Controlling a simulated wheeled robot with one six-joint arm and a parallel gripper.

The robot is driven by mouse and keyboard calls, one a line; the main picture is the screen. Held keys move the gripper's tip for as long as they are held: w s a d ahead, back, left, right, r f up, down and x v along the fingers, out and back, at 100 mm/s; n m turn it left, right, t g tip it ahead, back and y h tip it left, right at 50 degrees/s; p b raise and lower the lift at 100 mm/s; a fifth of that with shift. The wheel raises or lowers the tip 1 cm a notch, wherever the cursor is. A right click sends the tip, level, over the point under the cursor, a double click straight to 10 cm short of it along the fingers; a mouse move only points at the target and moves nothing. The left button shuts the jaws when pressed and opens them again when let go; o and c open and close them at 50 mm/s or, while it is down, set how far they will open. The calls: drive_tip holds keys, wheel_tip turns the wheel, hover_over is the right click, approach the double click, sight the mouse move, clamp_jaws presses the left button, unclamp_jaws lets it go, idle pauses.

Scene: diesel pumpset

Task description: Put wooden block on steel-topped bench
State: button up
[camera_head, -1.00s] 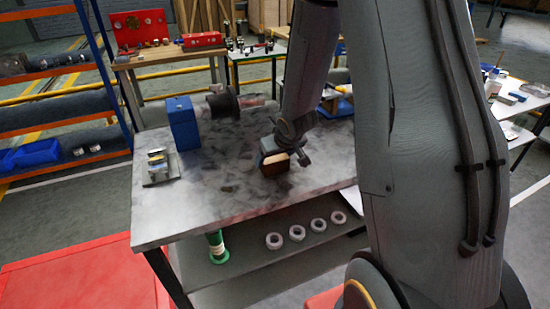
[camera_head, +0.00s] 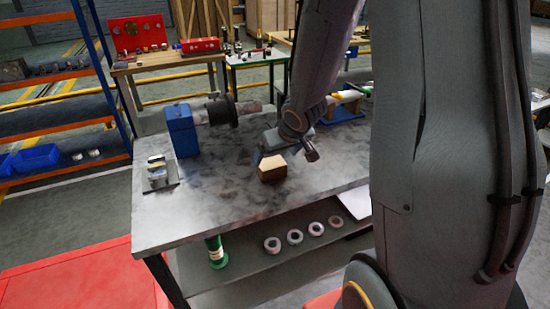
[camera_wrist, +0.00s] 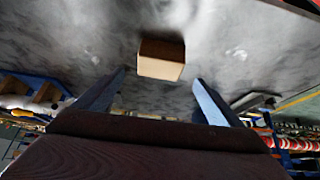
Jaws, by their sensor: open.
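The wooden block (camera_head: 272,169) rests on the grey, stained top of the steel-topped bench (camera_head: 215,212), near the middle of the bench. It has a pale top and brown sides. My gripper (camera_head: 285,148) is just behind and above the block in the head view, apart from it. In the wrist view the block (camera_wrist: 161,59) lies beyond the fingertips of my gripper (camera_wrist: 160,78), between their lines. The two fingers are spread wide with nothing between them. In the head view my arm hides the bench's right part.
A blue block-shaped fixture (camera_head: 182,130) with a dark round part (camera_head: 222,110) stands at the bench's back left. A small metal device (camera_head: 158,174) sits at the left edge. White rings (camera_head: 295,237) and a green cylinder (camera_head: 216,252) are on the lower shelf. The bench's front is clear.

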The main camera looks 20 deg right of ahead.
drive_tip(key=s+a+r+g, duration=0.2)
drive_tip(key=s+a, duration=0.1)
drive_tip(key=s, duration=0.6)
drive_tip(key=s+a+r+g+p, duration=0.1)
drive_tip(key=s+a+r+g, duration=0.1)
drive_tip(key=s, duration=0.7)
drive_tip(key=shift+s+a+r+m+g, duration=0.3)
drive_tip(key=shift+a+r+m+g, duration=0.1)
drive_tip(key=shift+a+r, duration=0.45)
drive_tip(key=shift+f, duration=0.1)
wheel_tip(320, 180, down, 2)
drive_tip(key=shift+f+b, duration=0.1)
drive_tip(key=shift+b, duration=0.75)
